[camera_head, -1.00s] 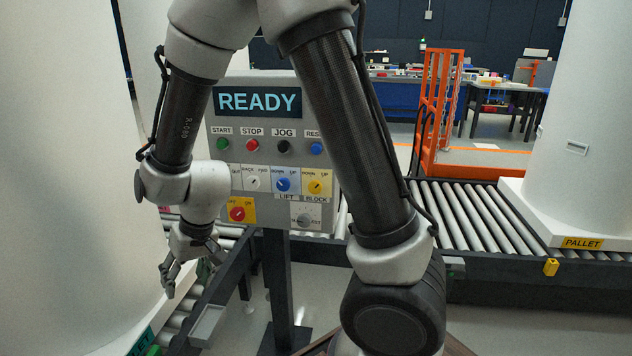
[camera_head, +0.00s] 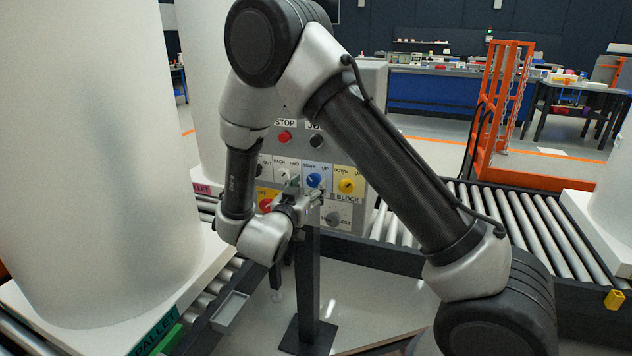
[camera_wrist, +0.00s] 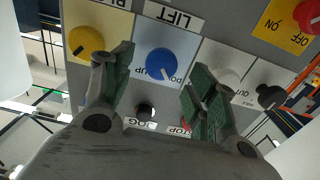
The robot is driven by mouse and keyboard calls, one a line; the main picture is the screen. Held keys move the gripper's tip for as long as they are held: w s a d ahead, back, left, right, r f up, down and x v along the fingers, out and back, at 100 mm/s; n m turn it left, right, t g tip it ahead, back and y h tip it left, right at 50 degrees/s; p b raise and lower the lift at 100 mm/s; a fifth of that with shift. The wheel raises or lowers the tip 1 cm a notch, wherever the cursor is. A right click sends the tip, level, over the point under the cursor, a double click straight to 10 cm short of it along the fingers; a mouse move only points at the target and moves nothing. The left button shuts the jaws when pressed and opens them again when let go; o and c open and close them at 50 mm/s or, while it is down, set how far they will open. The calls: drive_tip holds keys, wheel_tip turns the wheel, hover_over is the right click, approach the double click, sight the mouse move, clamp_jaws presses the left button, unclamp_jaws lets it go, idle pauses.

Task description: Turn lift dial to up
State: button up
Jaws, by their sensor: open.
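The lift dial is a blue round knob (camera_head: 313,180) on the grey control panel (camera_head: 372,85), with DOWN and UP marked above it. In the wrist view, which shows the panel upside down, the blue knob (camera_wrist: 160,60) lies under the LIFT label (camera_wrist: 174,16). Its white pointer appears to lean toward DOWN. My gripper (camera_head: 308,192) is at the panel, just in front of this knob. In the wrist view my gripper (camera_wrist: 160,76) is open, one green-padded finger on each side of the knob. I cannot tell whether they touch it.
A yellow knob (camera_wrist: 86,41) is close beside the left finger in the wrist view. A white knob (camera_wrist: 228,78) is behind the right finger. A red knob (camera_wrist: 306,14) is farther off. Roller conveyors (camera_head: 510,225) and white tanks (camera_head: 90,150) flank the panel.

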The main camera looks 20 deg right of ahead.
sight(313, 182)
drive_tip(key=shift+x, duration=2.35)
drive_tip(key=shift+a, duration=0.1)
drive_tip(key=c, duration=1)
